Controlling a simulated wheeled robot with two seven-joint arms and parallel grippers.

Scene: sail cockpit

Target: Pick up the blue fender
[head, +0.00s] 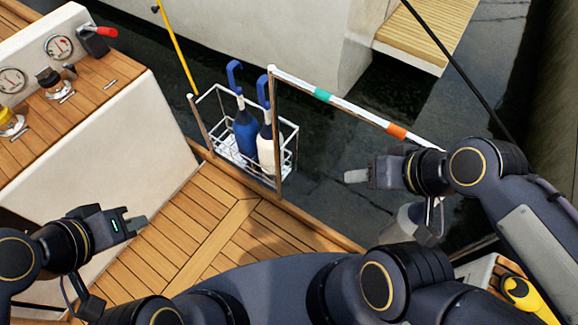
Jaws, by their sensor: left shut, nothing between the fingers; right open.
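The blue fender (245,133) stands upright in a white wire basket (281,169) on the rail at the deck edge, with a blue loop at its top. A white fender (266,147) with a blue loop stands close on its right. My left gripper (139,224) is shut and empty over the deck at lower left, well apart from the basket. My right gripper (352,176) is open and empty, out over the water to the right of the basket. Its fingers point left.
The rail (335,102) with green and orange bands runs right from the basket. A yellow pole (178,49) rises behind it. A console (80,100) with gauges and a red-handled lever stands at left. The teak deck (195,222) is clear. A yellow item (521,291) lies at lower right.

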